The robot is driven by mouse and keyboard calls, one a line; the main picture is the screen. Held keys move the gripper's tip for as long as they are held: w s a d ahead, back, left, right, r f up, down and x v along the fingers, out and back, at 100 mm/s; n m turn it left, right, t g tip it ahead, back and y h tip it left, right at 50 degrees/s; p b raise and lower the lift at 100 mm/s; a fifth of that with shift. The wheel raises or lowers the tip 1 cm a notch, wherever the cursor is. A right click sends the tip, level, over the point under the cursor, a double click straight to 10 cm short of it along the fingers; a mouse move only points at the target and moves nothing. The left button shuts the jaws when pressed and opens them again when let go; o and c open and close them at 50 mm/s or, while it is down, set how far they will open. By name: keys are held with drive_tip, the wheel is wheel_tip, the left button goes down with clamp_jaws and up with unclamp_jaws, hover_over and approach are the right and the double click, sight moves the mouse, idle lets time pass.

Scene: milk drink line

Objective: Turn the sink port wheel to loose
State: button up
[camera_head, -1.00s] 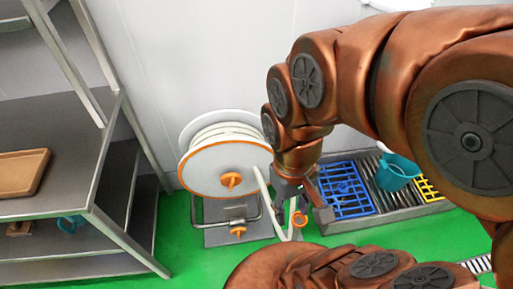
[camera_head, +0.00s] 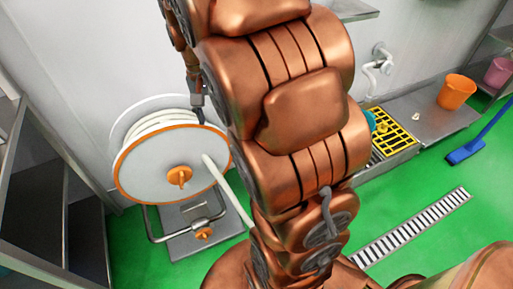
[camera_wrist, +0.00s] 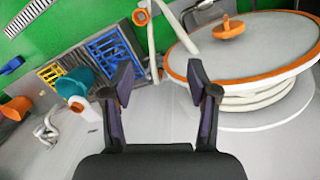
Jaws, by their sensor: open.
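A grey wall tap with pipes (camera_head: 380,60) is on the back wall above a steel sink ledge. In the wrist view, a tap-like grey fitting (camera_wrist: 46,130) shows at the left, with a white fitting with a red-orange part (camera_wrist: 80,107) beside it. I cannot tell which part is the sink port wheel. My gripper (camera_wrist: 160,78) is open and empty in the wrist view, its fingers apart with floor, hose and wall behind. In the head view it is mostly hidden behind my arm.
A white hose reel (camera_head: 150,165) with orange rim and knob (camera_head: 179,176) stands at left. A teal bucket (camera_wrist: 73,83) is by the yellow grid (camera_head: 393,141) and blue grid (camera_wrist: 108,52). An orange bucket (camera_head: 457,91) stands at right. Steel shelves (camera_head: 40,200) stand at far left.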

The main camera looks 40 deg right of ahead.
drive_tip(key=w+d+f+m+b, duration=0.3)
drive_tip(key=w+d+f+b, duration=0.2)
drive_tip(key=d+f, duration=0.5)
drive_tip(key=w+d+f+m+b, duration=0.4)
drive_tip(key=d+f+b, duration=0.6)
drive_tip(key=f, duration=0.7)
drive_tip(key=w+d+f+m+t+b, duration=0.1)
drive_tip(key=w+d+f+m+b, duration=0.2)
drive_tip(key=w+d+f+b, duration=0.4)
drive_tip(key=shift+w+d+f+m+b, duration=0.2)
drive_tip(key=shift+d+f, duration=0.5)
drive_tip(key=shift+f, duration=0.55)
drive_tip(key=shift+w+d+f+b, duration=0.1)
drive_tip(key=shift+w+d+f, duration=0.15)
drive_tip(key=shift+d+f, duration=0.75)
drive_tip(key=shift+w+d+f+m+b, duration=0.1)
drive_tip(key=shift+w+d+f, duration=0.25)
drive_tip(key=shift+f, duration=1.1)
drive_tip(key=shift+s+d+f, duration=0.15)
drive_tip(key=shift+d+f, duration=0.15)
drive_tip(key=shift+f, duration=0.35)
drive_tip(key=shift+f+b, duration=1.4)
drive_tip(key=shift+f, duration=1.95)
drive_tip(key=shift+c, duration=0.2)
